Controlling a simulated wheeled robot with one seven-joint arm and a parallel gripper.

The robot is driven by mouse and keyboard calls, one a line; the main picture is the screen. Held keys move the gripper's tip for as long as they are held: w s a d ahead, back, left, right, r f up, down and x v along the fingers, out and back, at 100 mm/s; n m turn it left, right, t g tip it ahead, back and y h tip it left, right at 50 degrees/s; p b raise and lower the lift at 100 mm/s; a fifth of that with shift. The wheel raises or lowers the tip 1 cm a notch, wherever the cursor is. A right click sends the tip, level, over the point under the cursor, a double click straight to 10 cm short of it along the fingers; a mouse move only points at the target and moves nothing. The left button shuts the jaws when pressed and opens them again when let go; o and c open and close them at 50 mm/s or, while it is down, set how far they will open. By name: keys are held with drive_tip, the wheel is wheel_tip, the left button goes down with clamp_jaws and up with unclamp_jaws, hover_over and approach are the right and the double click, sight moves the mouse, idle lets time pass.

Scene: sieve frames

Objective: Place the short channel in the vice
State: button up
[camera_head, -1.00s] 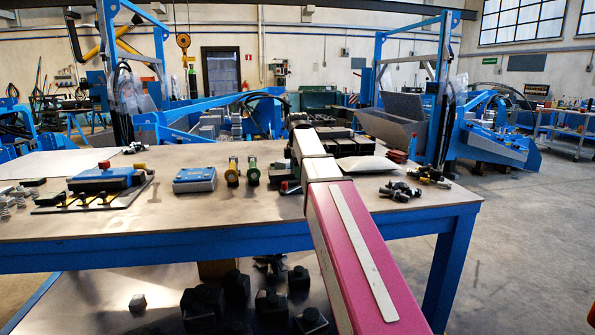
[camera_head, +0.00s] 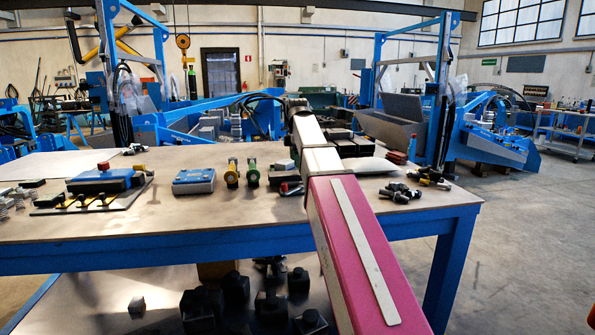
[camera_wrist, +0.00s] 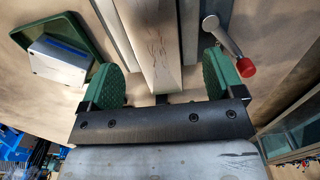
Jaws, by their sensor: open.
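In the wrist view, my gripper (camera_wrist: 163,82) is open, with a green ribbed pad on each finger. A pale tan bar (camera_wrist: 152,40) runs lengthwise between the fingers, with gaps on both sides; I cannot tell whether it is part of the vice. A crank with a red knob (camera_wrist: 246,68) stands right of the right finger. I cannot tell for sure which piece is the short channel. In the head view my gripper is hidden behind my arm.
The workbench (camera_head: 130,222) holds a blue device with a red knob (camera_head: 104,178), a blue-topped box (camera_head: 193,181), yellow and green cylinders, and dark fittings (camera_head: 398,191) at the right. Black blocks (camera_head: 271,302) lie below. The front strip of the benchtop is mostly clear.

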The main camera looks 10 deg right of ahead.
sight(297, 172)
wheel_tip(297, 172, up, 7)
drive_tip(key=shift+w, duration=0.25)
idle(1.2)
